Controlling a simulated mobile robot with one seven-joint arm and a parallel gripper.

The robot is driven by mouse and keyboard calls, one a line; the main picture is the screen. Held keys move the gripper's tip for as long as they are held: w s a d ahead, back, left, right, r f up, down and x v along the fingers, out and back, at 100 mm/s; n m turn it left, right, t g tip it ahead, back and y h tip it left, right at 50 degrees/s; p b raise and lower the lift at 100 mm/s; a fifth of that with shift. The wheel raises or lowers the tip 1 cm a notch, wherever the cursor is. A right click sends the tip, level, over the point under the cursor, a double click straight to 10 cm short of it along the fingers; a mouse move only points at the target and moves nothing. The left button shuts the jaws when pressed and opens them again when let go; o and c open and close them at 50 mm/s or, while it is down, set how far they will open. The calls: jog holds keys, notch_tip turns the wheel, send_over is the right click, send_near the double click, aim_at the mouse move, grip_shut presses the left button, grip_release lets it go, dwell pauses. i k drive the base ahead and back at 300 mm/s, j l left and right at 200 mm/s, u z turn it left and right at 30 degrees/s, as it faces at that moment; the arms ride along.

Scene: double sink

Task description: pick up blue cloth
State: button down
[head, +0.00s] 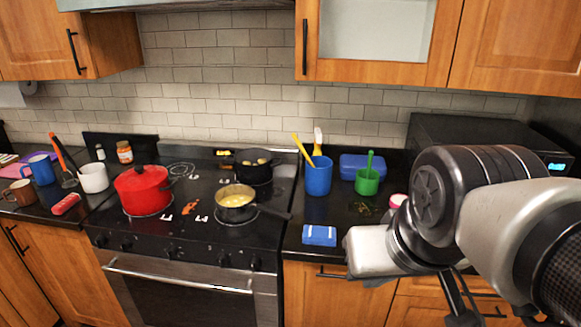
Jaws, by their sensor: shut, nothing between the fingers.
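The blue cloth (319,235) lies as a small folded blue rectangle with pale markings on the dark counter, near its front edge, right of the stove. My arm comes in from the right. What shows of my gripper (462,303) is dark, thin parts below the arm, in front of the lower cabinets. It is shut and empty, to the right of the cloth and apart from it. Its fingertips are hard to make out. A pale grey part of my arm is close to the cloth's right side.
A blue cup (318,177) with utensils, a green cup (367,182) and a blue box (362,166) stand behind the cloth. A pan (236,203) has its handle toward the cloth. A red pot (143,190) sits on the stove. A black microwave (480,135) is back right.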

aim_at(315, 235)
jog(key=i+j, duration=0.25)
jog(key=i, duration=0.15)
jog(key=i+j, duration=0.2)
jog(key=i, duration=0.2)
